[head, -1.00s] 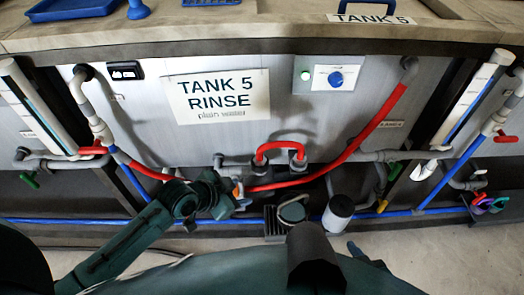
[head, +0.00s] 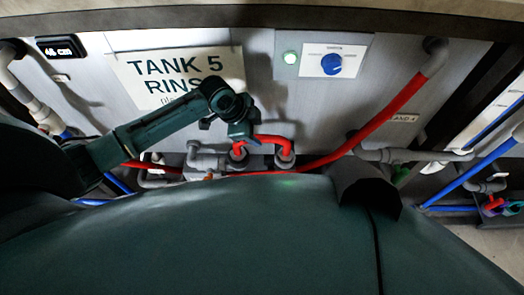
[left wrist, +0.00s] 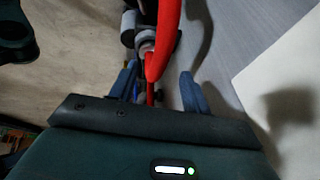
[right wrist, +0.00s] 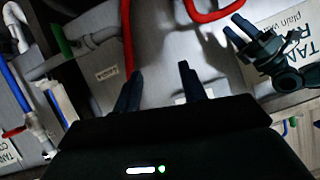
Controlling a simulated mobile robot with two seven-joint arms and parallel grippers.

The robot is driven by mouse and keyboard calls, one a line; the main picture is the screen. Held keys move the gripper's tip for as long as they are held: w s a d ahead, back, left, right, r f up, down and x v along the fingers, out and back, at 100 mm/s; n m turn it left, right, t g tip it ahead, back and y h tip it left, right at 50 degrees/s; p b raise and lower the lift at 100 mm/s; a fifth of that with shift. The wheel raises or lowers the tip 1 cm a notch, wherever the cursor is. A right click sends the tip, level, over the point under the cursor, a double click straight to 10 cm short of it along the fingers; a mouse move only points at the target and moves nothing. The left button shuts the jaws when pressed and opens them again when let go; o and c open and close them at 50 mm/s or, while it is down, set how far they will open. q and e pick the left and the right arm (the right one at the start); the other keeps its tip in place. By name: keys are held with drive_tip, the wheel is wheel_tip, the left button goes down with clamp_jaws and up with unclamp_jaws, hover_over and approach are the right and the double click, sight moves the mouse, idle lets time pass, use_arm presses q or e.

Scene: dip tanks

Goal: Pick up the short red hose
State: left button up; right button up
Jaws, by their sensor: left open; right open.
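The short red hose (head: 272,138) is a small U-shaped bend between two grey pipe ends below the TANK 5 RINSE sign. My left gripper (head: 241,134) is at its left side in the head view, pointing down and open. In the left wrist view, the red hose (left wrist: 168,35) and a grey fitting lie just ahead of my open left fingers (left wrist: 160,82); I cannot tell whether they touch. In the right wrist view the red bend (right wrist: 212,12) shows at the top edge, apart from my open, empty right gripper (right wrist: 161,78). My right gripper is outside the head view.
A long red hose (head: 383,118) runs down from the upper right of the panel and passes below the bend. Grey pipes (head: 415,155) and blue lines are close by at the right.

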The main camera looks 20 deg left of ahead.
use_arm(q)
drive_tip(key=shift+b+x, duration=0.5)
drive_tip(key=shift+x, duration=2.6)
drive_tip(key=shift+s+a, duration=0.1)
drive_tip(key=shift+a, duration=0.05)
clamp_jaws()
